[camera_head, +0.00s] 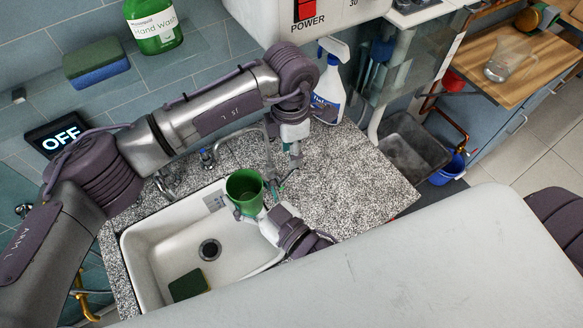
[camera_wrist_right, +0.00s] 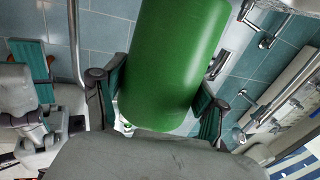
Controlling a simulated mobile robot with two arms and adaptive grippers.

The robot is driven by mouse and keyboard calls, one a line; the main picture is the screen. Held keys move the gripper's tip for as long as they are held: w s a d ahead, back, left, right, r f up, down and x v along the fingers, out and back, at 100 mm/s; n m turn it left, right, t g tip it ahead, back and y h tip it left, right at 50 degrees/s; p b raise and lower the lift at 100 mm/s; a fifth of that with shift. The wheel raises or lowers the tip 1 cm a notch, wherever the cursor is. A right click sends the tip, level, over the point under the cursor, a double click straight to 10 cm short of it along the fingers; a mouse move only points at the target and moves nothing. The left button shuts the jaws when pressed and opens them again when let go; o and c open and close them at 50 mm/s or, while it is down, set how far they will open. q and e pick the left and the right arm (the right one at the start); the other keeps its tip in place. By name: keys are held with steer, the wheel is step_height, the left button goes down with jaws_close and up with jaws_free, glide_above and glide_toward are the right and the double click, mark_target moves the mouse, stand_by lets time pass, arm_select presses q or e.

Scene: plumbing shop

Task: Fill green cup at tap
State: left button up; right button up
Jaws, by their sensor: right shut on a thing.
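A green cup (camera_head: 244,189) is over the right part of the white sink (camera_head: 137,255). My right gripper (camera_head: 256,205) is shut on it; in the right wrist view the cup (camera_wrist_right: 172,60) sits between the teal pads. The chrome tap (camera_head: 209,157) stands behind the sink, partly hidden by my left arm. I cannot tell whether its spout is directly above the cup. No running water is visible. My left gripper (camera_head: 290,172) points down near the tap, just right of the cup. Its finger opening is unclear.
A green sponge (camera_head: 188,285) lies in the sink near the drain (camera_head: 209,250). A spray bottle (camera_head: 329,82) stands behind my left gripper on the speckled counter (camera_head: 345,185). A glass jug (camera_head: 509,62) sits on the wooden counter at right.

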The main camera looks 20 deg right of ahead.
mark_target(291, 171)
arm_select(q)
step_height(291, 171, down, 9)
steer(key=shift+s+f, duration=0.1)
stand_by(0.3)
jaws_close()
